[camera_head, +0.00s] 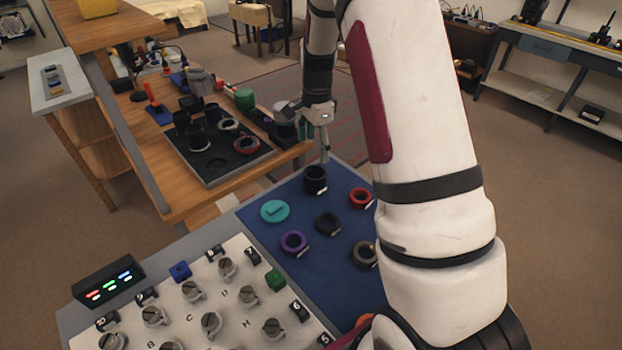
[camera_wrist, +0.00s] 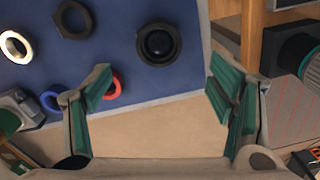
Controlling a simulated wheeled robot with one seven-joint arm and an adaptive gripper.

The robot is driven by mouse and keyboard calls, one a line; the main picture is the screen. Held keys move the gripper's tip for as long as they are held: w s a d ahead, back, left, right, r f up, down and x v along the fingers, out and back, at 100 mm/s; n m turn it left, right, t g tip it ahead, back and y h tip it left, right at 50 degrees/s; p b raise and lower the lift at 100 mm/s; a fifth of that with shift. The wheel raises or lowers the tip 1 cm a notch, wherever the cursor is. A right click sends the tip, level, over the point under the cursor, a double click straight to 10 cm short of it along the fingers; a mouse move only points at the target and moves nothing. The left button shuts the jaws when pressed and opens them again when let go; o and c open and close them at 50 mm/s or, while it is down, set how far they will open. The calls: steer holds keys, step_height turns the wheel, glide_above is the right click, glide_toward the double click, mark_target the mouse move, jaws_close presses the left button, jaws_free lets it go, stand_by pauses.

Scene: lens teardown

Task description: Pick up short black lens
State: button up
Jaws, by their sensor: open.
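A short black lens (camera_head: 314,180) stands upright near the far edge of the blue mat. In the wrist view this lens (camera_wrist: 158,45) shows as a dark round barrel with a glossy centre. My gripper (camera_head: 308,138) is above and just beyond the lens in the head view. In the wrist view my gripper (camera_wrist: 160,88) is open and empty, its teal-padded fingers wide apart. The lens lies above the gap between the fingers in that picture, not between the fingertips. The fingers touch nothing that I can see.
The blue mat (camera_head: 258,233) also holds a black ring (camera_head: 327,223), a red ring (camera_head: 360,198), a purple ring (camera_head: 294,243) and a teal disc (camera_head: 274,210). A black tray (camera_head: 205,169) with lens parts lies on the wooden table. My arm hides the mat's right side.

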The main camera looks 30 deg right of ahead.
mark_target(315, 172)
step_height(315, 172, down, 11)
steer(key=shift+w+f+p, duration=0.1)
steer(key=shift+p, duration=0.3)
steer(key=shift+c, duration=0.5)
steer(key=c, duration=1.4)
